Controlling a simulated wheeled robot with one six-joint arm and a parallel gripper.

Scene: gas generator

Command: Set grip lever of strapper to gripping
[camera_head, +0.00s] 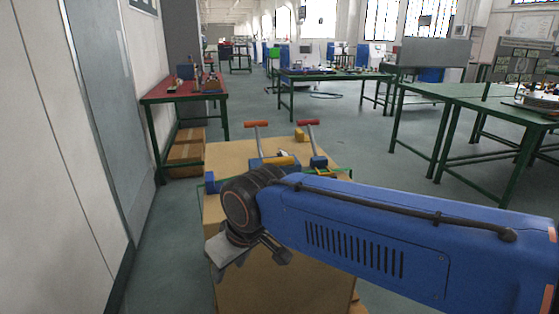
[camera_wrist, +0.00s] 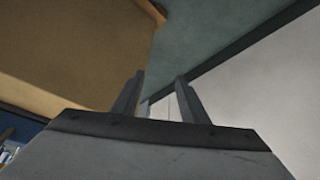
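The strapper (camera_head: 287,163) sits on top of a brown cardboard box (camera_head: 221,153). It has blue parts, a yellow bar, and two upright grey levers: the left lever (camera_head: 256,124) has an orange handle and the right lever (camera_head: 307,122) has a red one. I cannot tell which is the grip lever. My gripper (camera_wrist: 158,82) is open in the wrist view, its two grey fingers apart with nothing between them. In the head view it hangs below my wrist at the box's near left side, away from the levers. My blue arm hides the box's right part.
A green strap (camera_head: 340,169) shows along the box top. A wall with a grey door (camera_head: 95,90) stands close on the left. A red-topped table (camera_head: 180,95) is behind left. Green tables (camera_head: 460,95) stand at the right. Floor between them is clear.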

